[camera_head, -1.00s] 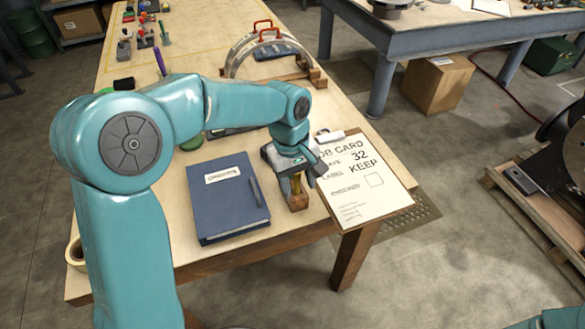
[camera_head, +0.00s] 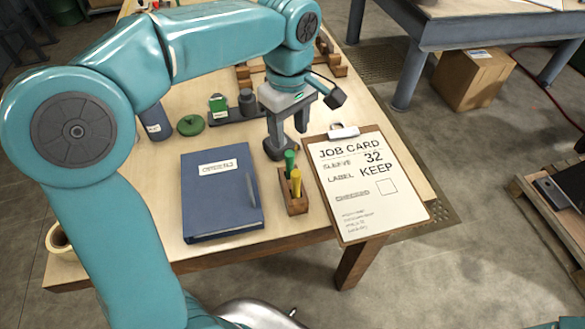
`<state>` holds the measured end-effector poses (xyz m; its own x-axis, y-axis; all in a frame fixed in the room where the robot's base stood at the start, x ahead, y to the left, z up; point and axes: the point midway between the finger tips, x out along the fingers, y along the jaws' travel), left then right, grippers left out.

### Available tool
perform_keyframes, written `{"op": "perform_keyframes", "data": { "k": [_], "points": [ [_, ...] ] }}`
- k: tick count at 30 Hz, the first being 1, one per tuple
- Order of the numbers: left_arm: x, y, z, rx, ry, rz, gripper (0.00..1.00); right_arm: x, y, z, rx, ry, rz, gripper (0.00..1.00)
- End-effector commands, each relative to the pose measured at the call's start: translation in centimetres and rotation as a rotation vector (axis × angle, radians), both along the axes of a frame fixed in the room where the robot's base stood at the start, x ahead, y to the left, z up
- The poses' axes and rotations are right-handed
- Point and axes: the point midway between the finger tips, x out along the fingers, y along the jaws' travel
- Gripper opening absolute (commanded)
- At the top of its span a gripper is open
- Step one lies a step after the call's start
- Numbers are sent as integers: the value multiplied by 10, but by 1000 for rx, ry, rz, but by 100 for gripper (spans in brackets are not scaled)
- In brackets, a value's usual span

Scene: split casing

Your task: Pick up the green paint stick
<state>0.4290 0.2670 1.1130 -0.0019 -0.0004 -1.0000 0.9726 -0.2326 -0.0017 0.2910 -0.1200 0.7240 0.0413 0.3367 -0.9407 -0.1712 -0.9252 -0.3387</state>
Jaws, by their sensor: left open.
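The green paint stick (camera_head: 290,163) stands upright in a small wooden holder (camera_head: 297,207), beside a yellow stick (camera_head: 296,184) that is nearer to me. My left gripper (camera_head: 289,138) is open and empty. It points down just behind and above the holder, with its fingers close to the green stick's top. I cannot tell whether they touch it. My right gripper is not in view.
A blue binder (camera_head: 222,192) lies left of the holder. A clipboard with a job card (camera_head: 366,182) lies right of it. Behind are a green round lid (camera_head: 191,125) and a dark rack with small containers (camera_head: 246,102). The table's front edge is close.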

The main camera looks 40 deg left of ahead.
Motion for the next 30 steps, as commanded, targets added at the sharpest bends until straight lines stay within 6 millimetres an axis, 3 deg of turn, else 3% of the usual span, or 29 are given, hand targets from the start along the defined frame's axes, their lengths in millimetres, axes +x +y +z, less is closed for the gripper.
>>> {"op": "perform_keyframes", "data": {
  "k": [3, 6, 14, 21, 30],
  "points": [
    [-2, 1, -29, 0, 4, 1, 51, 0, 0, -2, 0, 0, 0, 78],
    [-1, 1, -45, 0, 2, 0, 51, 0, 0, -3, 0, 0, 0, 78],
    [2, 1, -67, 0, 3, -1, 51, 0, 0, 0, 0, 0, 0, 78],
    [6, 1, -104, 0, 2, -1, 51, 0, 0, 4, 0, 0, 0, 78],
    [7, 1, -110, 0, -1, -1, 51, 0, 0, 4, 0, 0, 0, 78]
  ]
}}
